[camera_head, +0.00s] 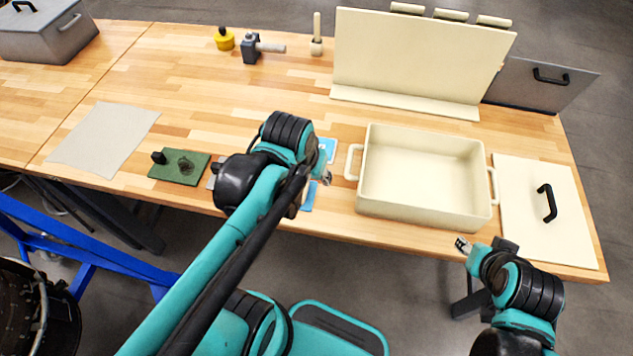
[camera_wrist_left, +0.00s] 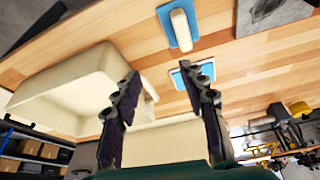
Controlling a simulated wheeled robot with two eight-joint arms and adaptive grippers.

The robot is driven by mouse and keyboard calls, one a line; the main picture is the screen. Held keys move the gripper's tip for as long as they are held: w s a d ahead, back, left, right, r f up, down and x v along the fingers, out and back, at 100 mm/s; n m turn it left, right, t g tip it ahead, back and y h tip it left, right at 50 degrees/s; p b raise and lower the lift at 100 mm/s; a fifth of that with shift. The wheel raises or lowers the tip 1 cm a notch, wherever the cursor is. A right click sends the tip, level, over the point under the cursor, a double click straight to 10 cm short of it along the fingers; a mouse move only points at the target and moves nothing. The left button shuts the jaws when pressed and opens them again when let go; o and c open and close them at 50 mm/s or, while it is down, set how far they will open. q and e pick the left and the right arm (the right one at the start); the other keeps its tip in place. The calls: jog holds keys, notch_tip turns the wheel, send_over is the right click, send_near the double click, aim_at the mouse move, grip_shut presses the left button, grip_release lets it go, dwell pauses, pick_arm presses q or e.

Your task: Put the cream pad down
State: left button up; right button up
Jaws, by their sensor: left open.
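A cream pad (camera_wrist_left: 181,30) rests on a blue square (camera_wrist_left: 164,17) on the wooden table in the left wrist view. A second blue square (camera_wrist_left: 177,79) lies nearer the fingertips, partly hidden by a finger, with a pale piece on it that I cannot make out. In the head view, parts of blue squares show beside my left arm (camera_head: 327,147), and the arm hides the cream pad. My left gripper (camera_wrist_left: 169,72) is open with nothing between its fingers, above the table. My right gripper (camera_head: 463,245) is off the table's front edge; its jaws are too small to judge.
A cream bin (camera_head: 425,215) stands right of my left gripper, with a flat cream lid (camera_head: 520,195) beside it. A cream upright board (camera_head: 420,60) stands behind. A green plate (camera_head: 175,172) and grey sheet (camera_head: 105,137) lie left. The table centre-left is clear.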

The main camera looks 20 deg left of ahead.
pick_arm(q)
jog(key=s+d+t, duration=0.1)
jog(key=d+t, duration=0.1)
jog(key=shift+s+f+m+t, duration=0.25)
jog(key=shift+s+m+t, duration=0.1)
jog(key=shift+m+t, duration=0.05)
